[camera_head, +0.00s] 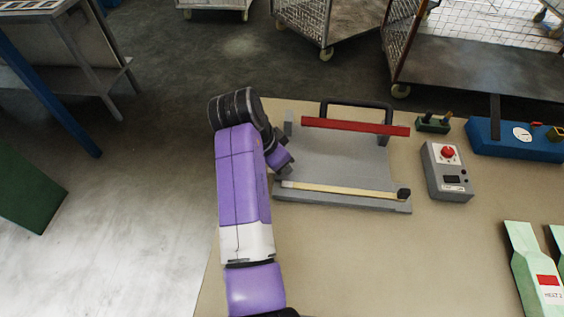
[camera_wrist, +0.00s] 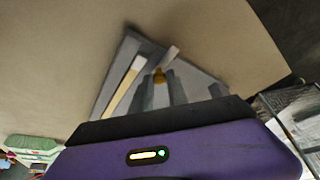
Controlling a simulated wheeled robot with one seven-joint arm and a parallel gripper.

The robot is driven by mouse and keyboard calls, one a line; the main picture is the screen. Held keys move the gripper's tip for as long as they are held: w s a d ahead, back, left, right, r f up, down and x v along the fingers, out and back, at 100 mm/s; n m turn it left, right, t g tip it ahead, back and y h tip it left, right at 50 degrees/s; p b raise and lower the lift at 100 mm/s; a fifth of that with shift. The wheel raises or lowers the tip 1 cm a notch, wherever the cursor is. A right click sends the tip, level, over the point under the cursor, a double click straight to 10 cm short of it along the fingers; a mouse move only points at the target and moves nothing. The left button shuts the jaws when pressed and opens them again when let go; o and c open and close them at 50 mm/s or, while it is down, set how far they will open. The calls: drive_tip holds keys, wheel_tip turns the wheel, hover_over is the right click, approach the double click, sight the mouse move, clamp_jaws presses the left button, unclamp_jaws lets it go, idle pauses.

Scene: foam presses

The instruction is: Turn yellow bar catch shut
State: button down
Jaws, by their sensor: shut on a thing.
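The press (camera_head: 335,155) is a flat grey plate on the table, with a pale yellow bar (camera_head: 340,192) along its near edge. In the wrist view the yellow bar (camera_wrist: 122,85) lies left of my fingers. My gripper (camera_head: 284,172) is at the press's left side, near the bar's left end. In the wrist view my gripper (camera_wrist: 160,90) is shut on a small catch with an orange-yellow part (camera_wrist: 158,75) and a light grey lever (camera_wrist: 168,59). My fingers hide part of the catch, so I cannot tell how far it is turned.
A red bar (camera_head: 355,126) and black handle (camera_head: 356,104) are at the press's far side. A grey box with a red button (camera_head: 447,171), a blue device (camera_head: 515,139) and green cartons (camera_head: 532,265) stand to the right. The table in front of the press is clear.

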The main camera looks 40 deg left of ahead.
drive_tip(key=shift+r+n+p, duration=0.1)
drive_tip(key=shift+n+p, duration=0.2)
drive_tip(key=shift+p, duration=0.05)
drive_tip(key=n+p, duration=0.1)
drive_tip(key=n+y+p, duration=0.1)
drive_tip(key=shift+d+r+p, duration=0.15)
drive_tip(key=shift+d+p, duration=0.1)
drive_tip(key=shift+p, duration=0.1)
drive_tip(key=n+y+p, duration=0.1)
drive_tip(key=n, duration=0.1)
drive_tip(key=n+y+p, duration=0.1)
drive_tip(key=n+p, duration=0.1)
drive_tip(key=n, duration=0.1)
drive_tip(key=shift+w+d, duration=0.1)
drive_tip(key=shift+d, duration=0.05)
drive_tip(key=n, duration=0.2)
drive_tip(key=n+g+y+p, duration=0.1)
drive_tip(key=n, duration=0.1)
drive_tip(key=shift+w+d+f, duration=0.1)
drive_tip(key=shift+f, duration=0.1)
drive_tip(key=n+g+y, duration=0.1)
drive_tip(key=n, duration=0.3)
drive_tip(key=shift+w+n, duration=0.1)
drive_tip(key=shift+n, duration=0.2)
drive_tip(key=shift+g, duration=0.3)
drive_tip(key=c, duration=1.3)
unclamp_jaws()
